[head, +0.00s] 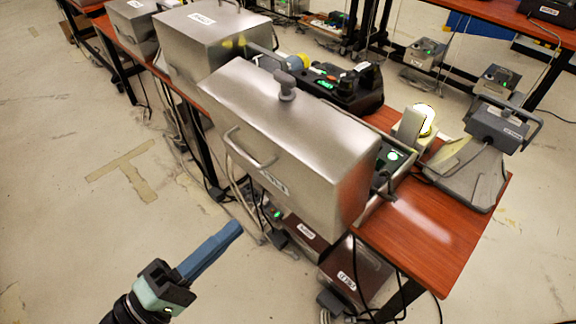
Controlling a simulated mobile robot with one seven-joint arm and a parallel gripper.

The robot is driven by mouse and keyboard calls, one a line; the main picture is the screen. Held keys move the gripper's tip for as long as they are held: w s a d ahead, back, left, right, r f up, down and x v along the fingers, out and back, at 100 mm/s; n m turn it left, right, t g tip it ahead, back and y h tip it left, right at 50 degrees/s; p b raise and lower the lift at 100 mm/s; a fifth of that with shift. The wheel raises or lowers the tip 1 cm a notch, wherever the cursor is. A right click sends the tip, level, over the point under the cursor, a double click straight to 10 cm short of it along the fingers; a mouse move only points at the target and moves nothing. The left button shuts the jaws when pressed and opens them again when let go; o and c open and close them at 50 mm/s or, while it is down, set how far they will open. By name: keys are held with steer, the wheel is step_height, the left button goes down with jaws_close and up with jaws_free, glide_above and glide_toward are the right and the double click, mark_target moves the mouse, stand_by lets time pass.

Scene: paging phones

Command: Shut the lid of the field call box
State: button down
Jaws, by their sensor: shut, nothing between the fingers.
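A large silver metal box cover (300,115), with a curved handle and a round knob, stands at the near edge of the red-brown table. I take it for the lid of the field call box; its label is too small to read. It is tilted toward me, and a dark panel with a green light (392,155) shows behind its right end, so it looks open. The rest of the inside is hidden behind it. My gripper (234,230) is shut and empty, with blue fingers, in front of the table at lower left, apart from the lid.
A similar silver box (210,45) stands farther left on the table (440,235). A black phone unit (345,85) is behind the lid, and a grey horn-shaped device (470,170) is at right. Cables hang below the table edge. The floor at left is clear.

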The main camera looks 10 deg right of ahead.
mark_target(303, 165)
steer(key=p+x, duration=0.2)
steer(key=x, duration=1)
steer(key=shift+w+d, duration=0.2)
steer(key=shift+d, duration=0.15)
steer(key=shift+r, duration=0.1)
